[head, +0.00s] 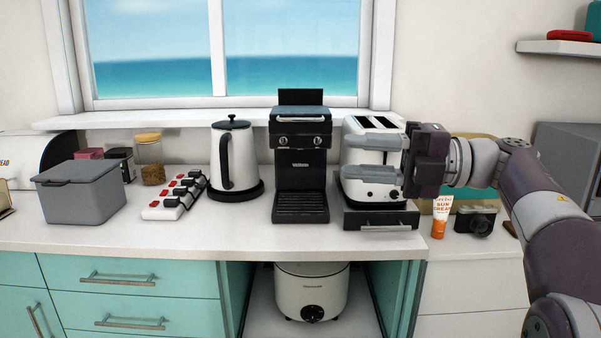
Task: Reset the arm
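My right arm (540,205) comes in from the right edge and bends toward the left at counter height. Its gripper (357,157) points left, with two grey fingers spread apart, one above the other. The gap between them looks empty. The gripper is in front of the white toaster (362,129) in the picture and hides part of it; I cannot tell whether they touch. My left arm and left gripper are not in view.
A black coffee machine (301,165) stands just left of the fingertips. Further left are a white kettle (230,165), a power strip (175,195) and a grey box (80,193). A sun cream tube (442,213) and a camera (476,220) sit below the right forearm. The counter's front strip is clear.

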